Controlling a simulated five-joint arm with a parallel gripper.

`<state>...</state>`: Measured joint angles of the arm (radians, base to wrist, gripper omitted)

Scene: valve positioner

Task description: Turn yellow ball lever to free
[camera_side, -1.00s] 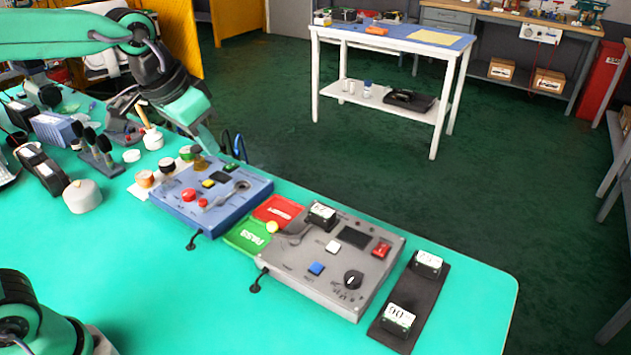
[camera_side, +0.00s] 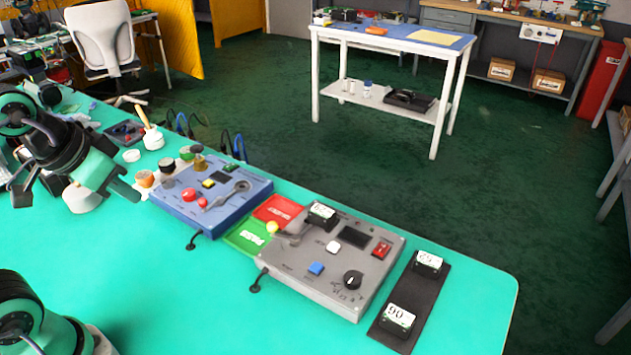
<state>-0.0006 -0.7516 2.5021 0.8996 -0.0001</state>
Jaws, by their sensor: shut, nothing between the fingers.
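The yellow ball lever (camera_side: 272,227) is on the left edge of the grey box (camera_side: 330,293). Its yellow ball points left, over the green and red pads, and its grey arm runs right to a pivot on the box top. The labels around it are too small to read. My gripper (camera_side: 133,193) is shut and empty. It is at the left of the picture, near the blue box's left corner and well away from the lever. Nothing hides the yellow ball.
A blue box (camera_side: 228,205) with a red-tipped lever and knobs stands between my gripper and the grey box. Green (camera_side: 246,239) and red (camera_side: 277,208) pads lie between the boxes. A dark tray (camera_side: 380,335) holds two numbered blocks at right. The front bench area is clear.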

